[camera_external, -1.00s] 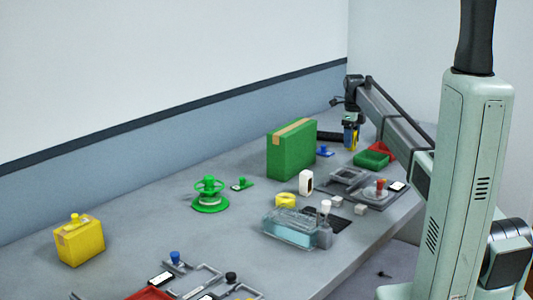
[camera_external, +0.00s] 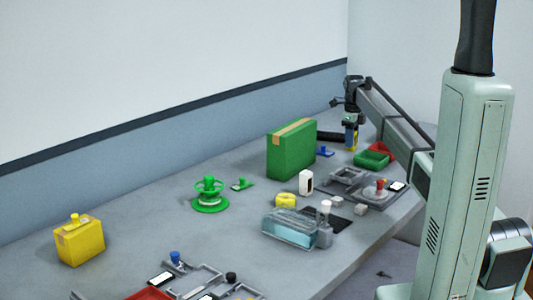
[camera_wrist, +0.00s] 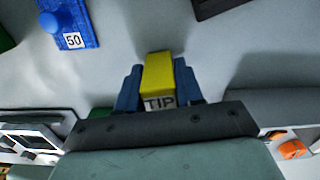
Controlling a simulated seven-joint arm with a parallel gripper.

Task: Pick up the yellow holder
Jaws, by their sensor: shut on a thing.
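The yellow holder (camera_wrist: 158,72) is a small yellow block with a white label reading "TIP" in the wrist view. My gripper (camera_wrist: 159,88) has its blue fingers shut on both sides of it. In the external view the yellow holder (camera_external: 351,138) shows small below my gripper (camera_external: 351,128), at the far end of the table. Whether its bottom touches the table or hangs just above it I cannot tell.
A blue piece with a knob (camera_external: 325,151), labelled "50" in the wrist view (camera_wrist: 72,25), lies close by. A large green box (camera_external: 291,152) stands to the left. Green (camera_external: 371,160) and red (camera_external: 382,149) trays lie to the right.

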